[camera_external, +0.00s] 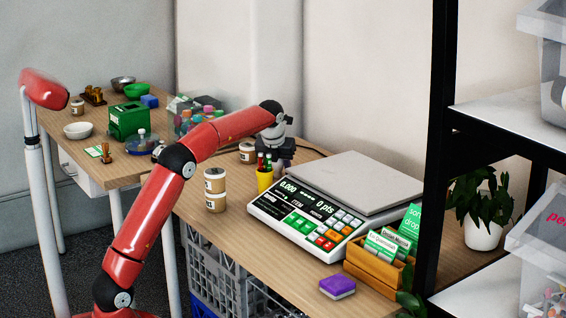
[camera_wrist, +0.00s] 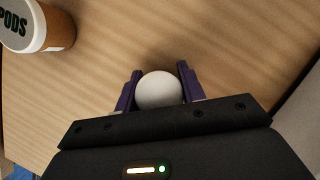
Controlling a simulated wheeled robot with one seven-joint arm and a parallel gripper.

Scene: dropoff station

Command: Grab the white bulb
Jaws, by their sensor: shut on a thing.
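The white bulb (camera_wrist: 159,90) shows in the wrist view as a round white ball between the two purple fingers of my gripper (camera_wrist: 158,88). The fingers touch or nearly touch it on both sides, and my gripper is shut on it. Its lower part is hidden behind the dark gripper body. In the external view my gripper (camera_external: 281,152) is at the far side of the table, behind the yellow cup and left of the scale. The bulb cannot be made out there.
A labelled pod jar (camera_wrist: 38,24) stands near my gripper. In the external view are stacked jars (camera_external: 215,190), a yellow cup of pens (camera_external: 264,180), a large scale (camera_external: 335,205), a wooden card box (camera_external: 378,262) and a purple sponge (camera_external: 338,286). The table's front middle is clear.

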